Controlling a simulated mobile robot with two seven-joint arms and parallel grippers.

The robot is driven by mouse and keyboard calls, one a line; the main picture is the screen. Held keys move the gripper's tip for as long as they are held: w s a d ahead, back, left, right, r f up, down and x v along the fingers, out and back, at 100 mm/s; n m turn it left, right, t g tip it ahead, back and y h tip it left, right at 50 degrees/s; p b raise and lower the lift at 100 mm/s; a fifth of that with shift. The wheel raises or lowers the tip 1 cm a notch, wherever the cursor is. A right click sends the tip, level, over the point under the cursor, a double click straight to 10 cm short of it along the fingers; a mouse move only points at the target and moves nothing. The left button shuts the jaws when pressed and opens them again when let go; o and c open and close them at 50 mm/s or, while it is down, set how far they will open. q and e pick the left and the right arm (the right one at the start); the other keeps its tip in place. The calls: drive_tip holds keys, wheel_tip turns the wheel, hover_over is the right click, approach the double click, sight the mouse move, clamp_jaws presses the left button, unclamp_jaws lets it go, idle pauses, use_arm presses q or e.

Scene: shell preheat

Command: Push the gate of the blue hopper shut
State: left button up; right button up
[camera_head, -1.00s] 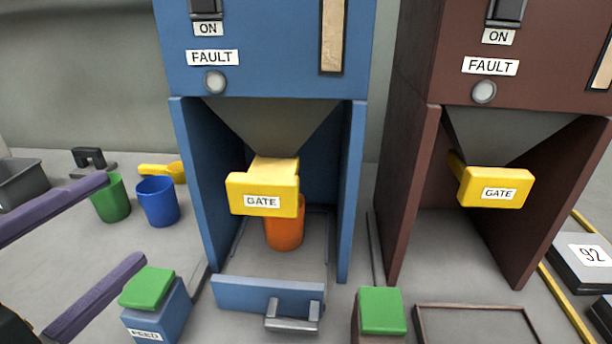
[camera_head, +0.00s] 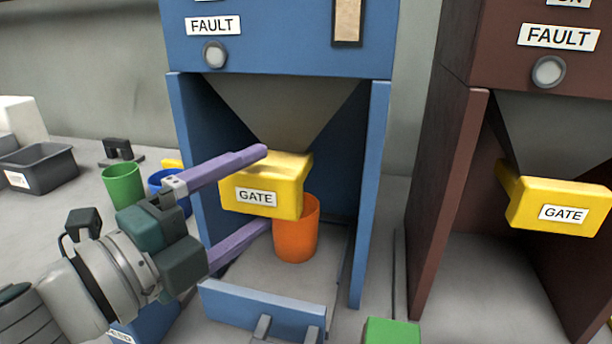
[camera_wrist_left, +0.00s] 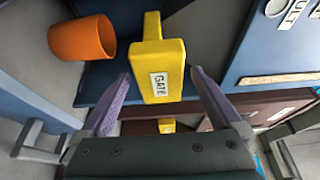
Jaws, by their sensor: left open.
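The blue hopper (camera_head: 290,45) stands in the middle of the head view. Its yellow gate (camera_head: 290,200), labelled GATE, sticks out under the grey funnel, and it also shows in the left wrist view (camera_wrist_left: 162,95). An orange cup (camera_head: 296,240) stands below and behind the gate; it also shows in the wrist view (camera_wrist_left: 82,40). My left gripper (camera_head: 265,187) is open, one purple finger over the gate's upper left and the other below it. In the wrist view the gate lies between the fingertips (camera_wrist_left: 158,78); I cannot tell if they touch it. My right gripper is not in view.
A brown hopper (camera_head: 455,60) with its own yellow gate (camera_head: 560,207) stands at the right. A blue drawer front with a handle (camera_head: 255,308) lies low before the blue hopper. Green (camera_head: 123,186) and blue cups and a grey bin (camera_head: 45,168) stand at the left.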

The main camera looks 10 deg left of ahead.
use_arm(q)
drive_tip(key=shift+w+d, duration=0.1)
drive_tip(key=shift+w, duration=0.1)
clamp_jaws()
idle(0.7)
